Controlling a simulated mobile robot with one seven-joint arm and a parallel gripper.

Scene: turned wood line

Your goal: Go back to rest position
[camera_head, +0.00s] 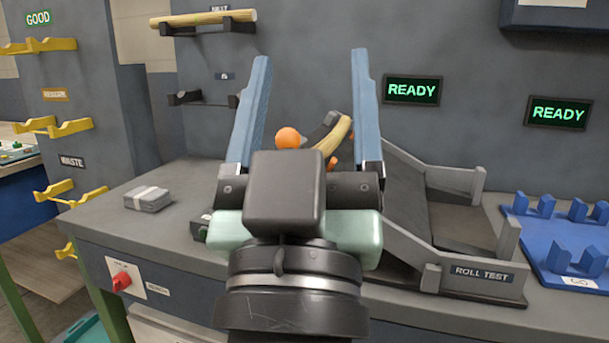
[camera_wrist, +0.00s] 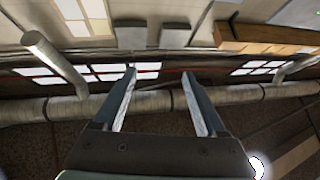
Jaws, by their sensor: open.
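My gripper (camera_head: 308,100) is raised in front of the workbench, its two blue fingers spread wide and pointing up. Nothing is between the fingertips. In the wrist view my gripper (camera_wrist: 158,78) is also open and empty, with the ceiling, pipes and windows beyond it. My gripper and wrist hide part of the bench behind them.
The roll test ramp (camera_head: 482,272) stands right of my gripper, with a blue holder (camera_head: 550,245) further right. An orange ball (camera_head: 288,138) and a curved wooden piece (camera_head: 335,136) show behind the fingers. A wooden rod (camera_head: 205,18) rests on wall hooks.

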